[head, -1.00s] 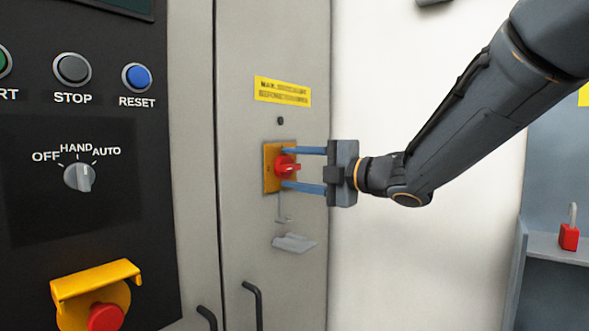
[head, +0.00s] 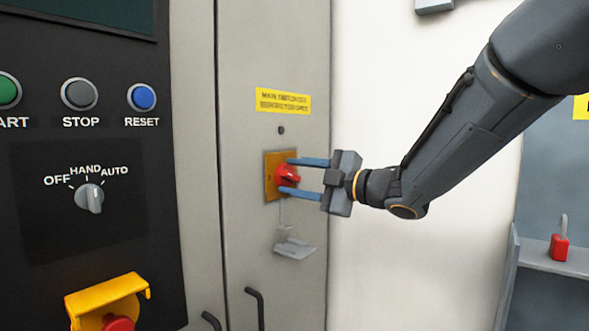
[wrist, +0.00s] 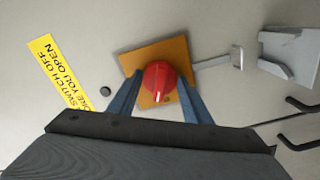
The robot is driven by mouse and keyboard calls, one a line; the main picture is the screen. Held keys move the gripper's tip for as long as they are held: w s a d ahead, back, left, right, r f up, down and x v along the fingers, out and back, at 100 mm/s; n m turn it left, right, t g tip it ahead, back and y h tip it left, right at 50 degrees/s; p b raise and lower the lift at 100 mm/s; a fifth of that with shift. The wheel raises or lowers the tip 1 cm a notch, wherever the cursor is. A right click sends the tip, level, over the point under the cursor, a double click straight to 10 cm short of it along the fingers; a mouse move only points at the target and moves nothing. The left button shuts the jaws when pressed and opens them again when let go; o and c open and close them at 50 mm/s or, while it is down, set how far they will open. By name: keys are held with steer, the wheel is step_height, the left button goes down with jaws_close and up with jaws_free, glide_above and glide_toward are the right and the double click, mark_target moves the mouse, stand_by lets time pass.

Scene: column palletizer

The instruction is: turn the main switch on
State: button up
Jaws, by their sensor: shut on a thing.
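The main switch is a red rotary knob (head: 287,174) on a yellow-orange plate (head: 271,188), on the grey cabinet door. My gripper (head: 286,175) reaches in from the right, its blue fingers above and below the knob, and is shut on it. In the wrist view the red knob (wrist: 158,84) sits between the two fingers (wrist: 158,90), in front of the orange plate (wrist: 172,50). My gripper is tilted in the head view. The fingers hide part of the knob's sides, and any position marks on the plate are too small to read.
A yellow label (head: 283,101) is above the switch; a hanging hasp (head: 293,248) is below it. A black panel at left has buttons, a selector (head: 89,198) and a yellow-shrouded red button (head: 118,323). A red padlock (head: 560,247) stands on a shelf at right.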

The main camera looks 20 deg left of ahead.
steer(key=m+p, duration=0.6)
steer(key=m, duration=0.1)
steer(key=shift+s+r, duration=0.1)
steer(key=shift+r, duration=0.05)
steer(key=m+p, duration=0.4)
steer(key=m, duration=0.1)
steer(key=shift+m, duration=0.4)
steer(key=shift+p, duration=0.35)
steer(key=o, duration=1.1)
steer(key=shift+a, duration=0.1)
steer(key=shift+c, duration=0.2)
steer(key=b+v, duration=0.2)
steer(key=v, duration=0.5)
steer(key=shift+d, duration=0.4)
steer(key=shift+s, duration=0.1)
